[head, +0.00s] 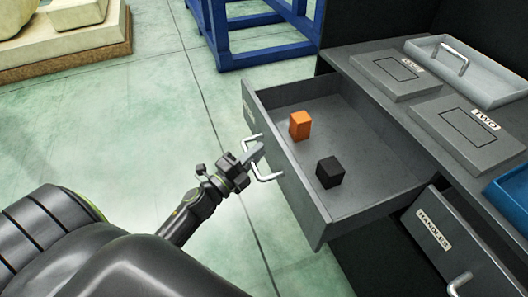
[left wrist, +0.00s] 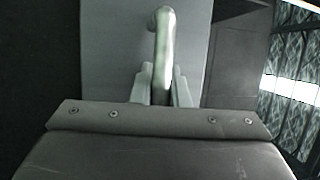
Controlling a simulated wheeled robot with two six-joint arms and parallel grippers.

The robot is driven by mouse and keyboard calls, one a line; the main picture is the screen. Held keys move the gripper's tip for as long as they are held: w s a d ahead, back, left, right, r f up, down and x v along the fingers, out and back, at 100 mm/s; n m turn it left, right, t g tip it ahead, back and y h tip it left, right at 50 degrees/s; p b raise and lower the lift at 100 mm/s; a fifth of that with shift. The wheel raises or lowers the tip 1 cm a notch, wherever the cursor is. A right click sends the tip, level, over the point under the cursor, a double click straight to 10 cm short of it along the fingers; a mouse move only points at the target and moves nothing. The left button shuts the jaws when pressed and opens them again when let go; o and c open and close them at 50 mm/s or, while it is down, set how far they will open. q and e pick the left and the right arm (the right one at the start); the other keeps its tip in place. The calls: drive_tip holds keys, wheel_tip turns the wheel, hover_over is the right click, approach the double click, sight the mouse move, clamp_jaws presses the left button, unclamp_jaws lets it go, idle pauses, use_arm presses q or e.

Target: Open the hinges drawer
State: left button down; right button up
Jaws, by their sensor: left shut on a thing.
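A grey drawer (head: 375,176) stands pulled out of the cabinet in the head view. An orange block (head: 300,125) and a black block (head: 330,172) lie inside it. Its front carries a white bar handle (head: 268,177) and a label seen too edge-on to read. My left gripper (head: 256,153) is at this handle, its fingers shut on the bar. In the left wrist view the handle (left wrist: 162,50) rises between the two fingers (left wrist: 162,92), against the grey drawer front (left wrist: 110,60). My right gripper is not in view.
A drawer labelled HANDLES (head: 434,228) is below right, with its own handle (head: 460,283). A blue frame (head: 250,45) stands behind. Green floor (head: 150,110) is clear at left.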

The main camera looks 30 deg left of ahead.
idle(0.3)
use_arm(q)
drive_tip(key=c, duration=1.4)
unclamp_jaws()
